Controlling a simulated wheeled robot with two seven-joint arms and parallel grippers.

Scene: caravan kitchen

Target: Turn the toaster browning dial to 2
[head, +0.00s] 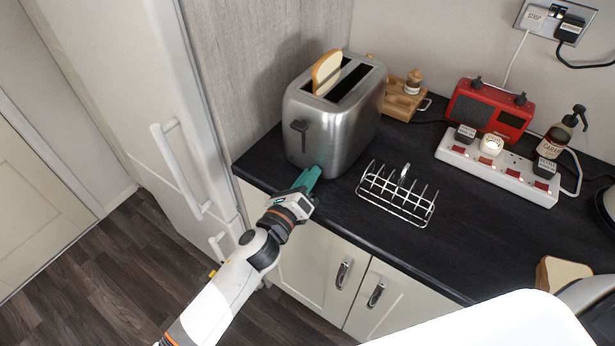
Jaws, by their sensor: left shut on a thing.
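The silver toaster (338,117) stands on the dark worktop near its left end. A slice of bread (327,71) sticks up from one of its slots, and its dark lever (299,131) is on the front face. My left gripper (312,173) has green fingers and is at the lower front of the toaster, below the lever. Its jaws are shut on what seems to be the browning dial. The dial itself is hidden behind the fingers, so its setting cannot be read. My right gripper is not in view.
A wire toast rack (398,194) stands just right of the toaster. A tall fridge door with a handle (178,170) is close on the left.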

